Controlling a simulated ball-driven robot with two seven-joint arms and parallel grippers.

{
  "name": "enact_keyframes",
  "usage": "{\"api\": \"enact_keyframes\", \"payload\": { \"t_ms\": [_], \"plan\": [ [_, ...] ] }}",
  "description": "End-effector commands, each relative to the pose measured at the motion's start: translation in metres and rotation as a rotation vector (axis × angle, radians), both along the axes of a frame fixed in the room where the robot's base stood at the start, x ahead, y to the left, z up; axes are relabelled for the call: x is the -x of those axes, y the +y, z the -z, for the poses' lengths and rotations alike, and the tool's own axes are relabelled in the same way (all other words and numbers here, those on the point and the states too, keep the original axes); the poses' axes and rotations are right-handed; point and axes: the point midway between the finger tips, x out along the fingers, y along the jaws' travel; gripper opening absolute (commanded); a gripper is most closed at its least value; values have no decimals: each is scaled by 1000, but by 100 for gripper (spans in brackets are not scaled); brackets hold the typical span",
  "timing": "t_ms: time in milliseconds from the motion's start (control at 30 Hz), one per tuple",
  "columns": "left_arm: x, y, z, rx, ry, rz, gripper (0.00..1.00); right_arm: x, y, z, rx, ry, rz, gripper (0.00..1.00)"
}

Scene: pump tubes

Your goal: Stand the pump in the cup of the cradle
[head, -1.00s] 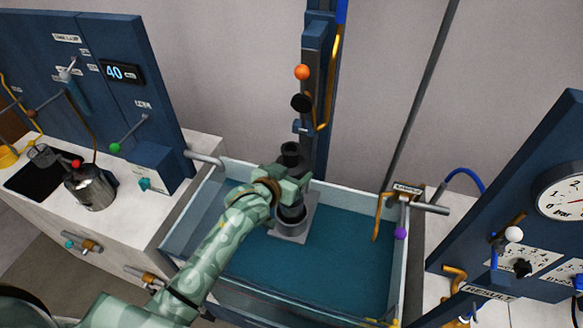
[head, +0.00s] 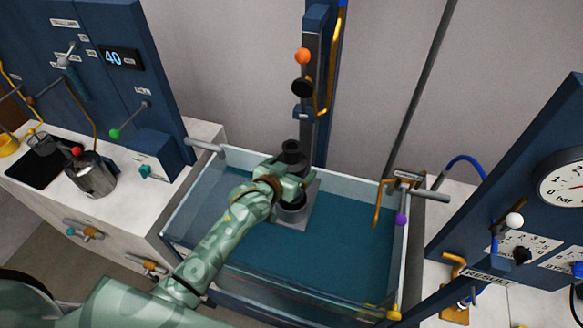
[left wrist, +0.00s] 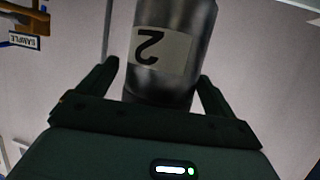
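The pump (head: 292,149) is a dark upright cylinder at the mast in the glass tank. In the left wrist view the pump (left wrist: 168,50) is a grey metal cylinder with a "2" label. My left gripper (head: 292,182) is at the pump's side, with one finger on either side of it. A narrow gap shows beside the left finger in the wrist view, so it looks open. The cradle's cup (head: 292,214) is a dark ring on a grey base below the gripper. The pump's lower end is largely hidden by the gripper, so its seating is unclear. My right gripper is out of view.
The glass tank (head: 175,222) with blue-green water surrounds the cradle. A blue mast (head: 320,100) with orange and black knobs rises behind. A counter with a metal pot (head: 90,175) stands left. A gauge panel (head: 540,190) stands right.

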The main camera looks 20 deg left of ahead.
Motion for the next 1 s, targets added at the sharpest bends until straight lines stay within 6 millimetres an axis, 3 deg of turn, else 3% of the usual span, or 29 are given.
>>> {"api": "enact_keyframes", "payload": {
  "t_ms": [267, 700, 1000],
  "plan": [
    [5, 1, -4, 1, 0, 0, 91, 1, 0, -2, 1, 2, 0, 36],
    [90, 21, -39, 0, 1, 0, 91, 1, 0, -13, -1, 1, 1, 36],
    [108, 25, -47, 1, 0, -1, 91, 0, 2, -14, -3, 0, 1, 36]
  ]
}}
